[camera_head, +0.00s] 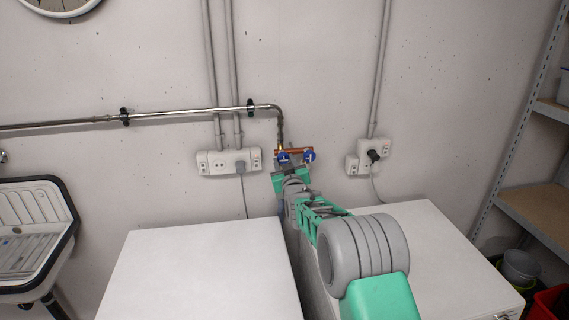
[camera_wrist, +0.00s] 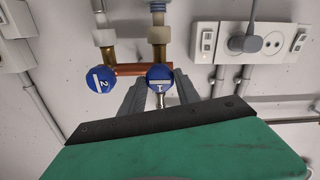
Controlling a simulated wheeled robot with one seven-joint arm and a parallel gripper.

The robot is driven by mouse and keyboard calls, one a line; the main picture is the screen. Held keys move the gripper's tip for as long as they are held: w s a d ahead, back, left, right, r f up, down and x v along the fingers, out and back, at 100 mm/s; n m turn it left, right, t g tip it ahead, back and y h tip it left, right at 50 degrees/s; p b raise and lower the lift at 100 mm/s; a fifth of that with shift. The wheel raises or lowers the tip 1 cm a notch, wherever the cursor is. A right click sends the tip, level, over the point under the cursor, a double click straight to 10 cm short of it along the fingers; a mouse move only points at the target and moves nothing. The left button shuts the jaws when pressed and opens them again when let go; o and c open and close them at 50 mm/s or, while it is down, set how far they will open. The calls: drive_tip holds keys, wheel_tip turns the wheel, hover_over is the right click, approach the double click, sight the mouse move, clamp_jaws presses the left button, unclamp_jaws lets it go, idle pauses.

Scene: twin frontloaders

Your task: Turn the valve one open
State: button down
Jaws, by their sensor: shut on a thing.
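Valve one is a round blue knob (camera_head: 283,157) with a white "1" label, on a copper pipe on the back wall. In the wrist view, valve one (camera_wrist: 160,78) sits between the two grey fingers of my gripper (camera_wrist: 159,90). My gripper (camera_head: 287,168) is shut on this knob, and its green body hides what lies below. A second blue knob marked "2" (camera_wrist: 100,79) is beside it, to the left in the wrist view and to the right in the head view (camera_head: 309,156). My gripper is apart from that second knob.
Two white machines, left (camera_head: 205,270) and right (camera_head: 430,250), stand below the valves, with my arm reaching between and over them. Wall sockets (camera_head: 228,162) with a grey plug are left of the valves, and more sockets (camera_head: 373,152) are to the right. A shelf rack (camera_head: 540,205) stands far right.

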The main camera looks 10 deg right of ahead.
drive_tip(key=shift+f+b, duration=0.15)
drive_tip(key=shift+b, duration=0.35)
drive_tip(key=shift+f+n+b, duration=0.1)
drive_tip(key=shift+n+b, duration=0.3)
drive_tip(key=shift+b, duration=0.05)
drive_tip(key=n+b, duration=0.2)
drive_tip(key=b, duration=0.3)
drive_tip(key=shift+f+n+b, duration=0.2)
drive_tip(key=shift+n+b, duration=0.15)
drive_tip(key=shift+n, duration=0.05)
drive_tip(key=n+b, duration=0.4)
drive_tip(key=b, duration=0.2)
drive_tip(key=shift+r+n, duration=0.1)
drive_tip(key=shift+n, duration=0.2)
drive_tip(key=n+b, duration=0.5)
drive_tip(key=shift+r+b, duration=0.15)
drive_tip(key=shift+b, duration=0.15)
drive_tip(key=shift+r+n+b, duration=0.15)
drive_tip(key=shift+n+b, duration=1.1)
drive_tip(key=shift+n, duration=1.15)
drive_tip(key=c, duration=0.9)
unclamp_jaws()
